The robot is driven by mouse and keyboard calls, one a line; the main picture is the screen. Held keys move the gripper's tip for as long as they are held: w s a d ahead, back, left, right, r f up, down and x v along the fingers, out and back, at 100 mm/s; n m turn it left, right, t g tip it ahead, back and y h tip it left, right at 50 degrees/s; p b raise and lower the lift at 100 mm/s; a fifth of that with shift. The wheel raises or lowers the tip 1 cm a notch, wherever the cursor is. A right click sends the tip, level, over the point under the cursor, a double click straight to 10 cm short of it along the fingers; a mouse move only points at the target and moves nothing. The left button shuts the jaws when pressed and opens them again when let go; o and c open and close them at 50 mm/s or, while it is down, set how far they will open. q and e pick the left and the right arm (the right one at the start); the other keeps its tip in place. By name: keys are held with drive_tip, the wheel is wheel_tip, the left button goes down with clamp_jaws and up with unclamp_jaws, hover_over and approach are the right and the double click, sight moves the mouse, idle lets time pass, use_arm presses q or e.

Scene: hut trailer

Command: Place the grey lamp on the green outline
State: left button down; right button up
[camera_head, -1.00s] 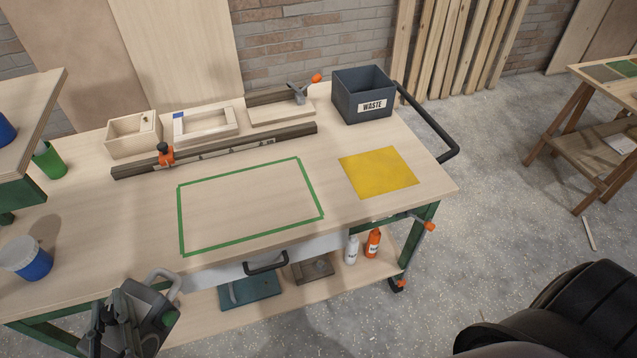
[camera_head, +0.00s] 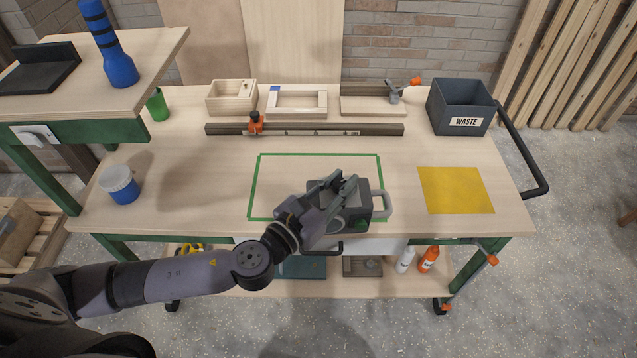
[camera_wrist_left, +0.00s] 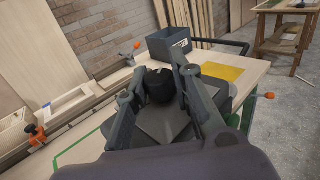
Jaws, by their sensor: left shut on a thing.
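The grey lamp (camera_head: 356,215), a boxy body with a looped handle at its right, is held in my left gripper (camera_head: 340,188). In the left wrist view the lamp (camera_wrist_left: 165,124) sits between the two fingers (camera_wrist_left: 163,92), which close around its dark upper part. The green outline (camera_head: 315,155) is a taped rectangle on the workbench. I cannot tell how high the lamp is above the bench. My right gripper is not in view.
A yellow square (camera_head: 456,190) lies right of the outline. Behind it stand a dark waste bin (camera_head: 460,105), a long rail (camera_head: 330,129) with an orange clamp, and wooden boxes (camera_head: 231,97). A blue pot (camera_head: 121,186) stands at the left. The outline's inside left part is clear.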

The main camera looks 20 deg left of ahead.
use_arm(q)
drive_tip(key=w+a+r+p, duration=0.1)
drive_tip(key=w+a+r, duration=0.15)
drive_tip(key=w, duration=0.45)
drive_tip(key=w+a+r+h, duration=0.1)
drive_tip(key=w+a+r, duration=0.1)
drive_tip(key=w+a, duration=0.3)
drive_tip(key=w+a+r+p, duration=0.1)
drive_tip(key=w+a+r, duration=0.1)
drive_tip(key=w, duration=0.6)
wheel_tip(320, 180, down, 19)
drive_tip(key=b, duration=1.4)
drive_tip(key=shift+a+m+g, duration=0.3)
drive_tip(key=shift+a+m, duration=0.05)
drive_tip(key=shift+m, duration=0.05)
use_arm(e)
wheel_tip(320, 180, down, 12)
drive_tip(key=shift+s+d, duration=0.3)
use_arm(q)
drive_tip(key=shift+f, duration=0.1)
drive_tip(key=shift+f, duration=0.15)
drive_tip(key=c, duration=1.8)
unclamp_jaws()
drive_tip(key=shift+f, duration=0.1)
drive_tip(key=shift+c, duration=0.2)
drive_tip(key=o, duration=0.4)
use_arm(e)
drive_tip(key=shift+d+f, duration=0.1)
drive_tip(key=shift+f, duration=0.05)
